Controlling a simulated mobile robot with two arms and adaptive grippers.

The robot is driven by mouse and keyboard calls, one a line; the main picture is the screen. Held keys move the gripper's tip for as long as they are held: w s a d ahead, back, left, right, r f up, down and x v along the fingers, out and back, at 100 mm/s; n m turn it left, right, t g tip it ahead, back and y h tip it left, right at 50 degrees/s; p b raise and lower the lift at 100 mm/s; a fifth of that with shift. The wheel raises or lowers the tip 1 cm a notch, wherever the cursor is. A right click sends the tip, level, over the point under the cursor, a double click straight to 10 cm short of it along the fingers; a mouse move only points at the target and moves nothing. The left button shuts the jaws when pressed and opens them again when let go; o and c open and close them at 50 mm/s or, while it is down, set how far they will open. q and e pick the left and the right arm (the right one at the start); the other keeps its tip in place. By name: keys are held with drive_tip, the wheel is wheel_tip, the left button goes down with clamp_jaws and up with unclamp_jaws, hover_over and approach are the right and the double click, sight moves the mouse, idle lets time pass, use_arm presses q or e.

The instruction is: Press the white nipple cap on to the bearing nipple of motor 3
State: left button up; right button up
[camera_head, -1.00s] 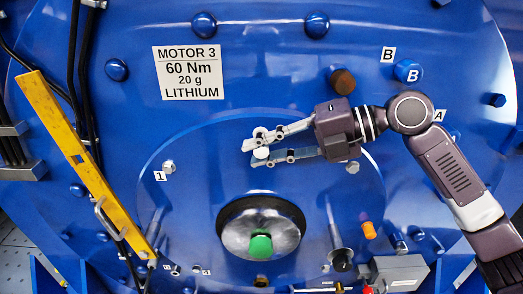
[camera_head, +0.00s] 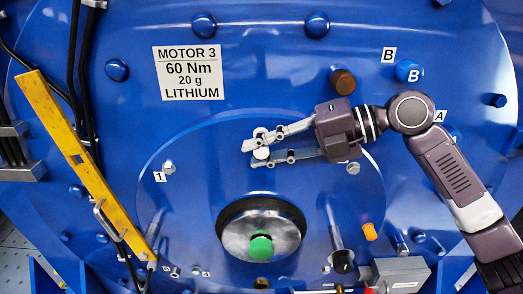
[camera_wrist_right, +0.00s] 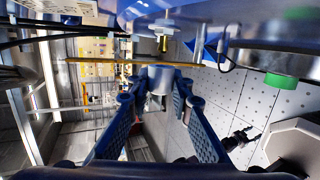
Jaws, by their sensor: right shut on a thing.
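My right gripper (camera_head: 262,143) comes in from the right in front of the blue face of motor 3 (camera_head: 235,95), below its label (camera_head: 188,73). Its fingers are shut on the white nipple cap (camera_head: 261,153), a small pale piece at the fingertips. In the right wrist view the cap (camera_wrist_right: 159,78) sits between the tips of the blue fingers (camera_wrist_right: 158,97). A small brass fitting (camera_wrist_right: 163,43) shows beyond the cap, apart from it in that picture; it may be the bearing nipple. No nipple can be made out in the head view. My left gripper is not in view.
Below the gripper is the shaft hub with a green centre (camera_head: 261,247). A yellow bar (camera_head: 83,160) slants along the left; black cables (camera_head: 85,60) hang beside it. Bolts, an orange plug (camera_head: 369,231) and a grey box (camera_head: 400,272) sit around. The face left of the gripper is mostly clear.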

drive_tip(key=shift+w+r, duration=0.1)
drive_tip(key=shift+w, duration=1.4)
idle(0.3)
drive_tip(key=shift+s+b, duration=0.15)
drive_tip(key=shift+b, duration=0.2)
drive_tip(key=shift+s+b, duration=0.3)
drive_tip(key=shift+s, duration=0.55)
drive_tip(key=shift+b, duration=0.5)
idle(1.1)
drive_tip(key=shift+w, duration=1)
drive_tip(key=o, duration=0.8)
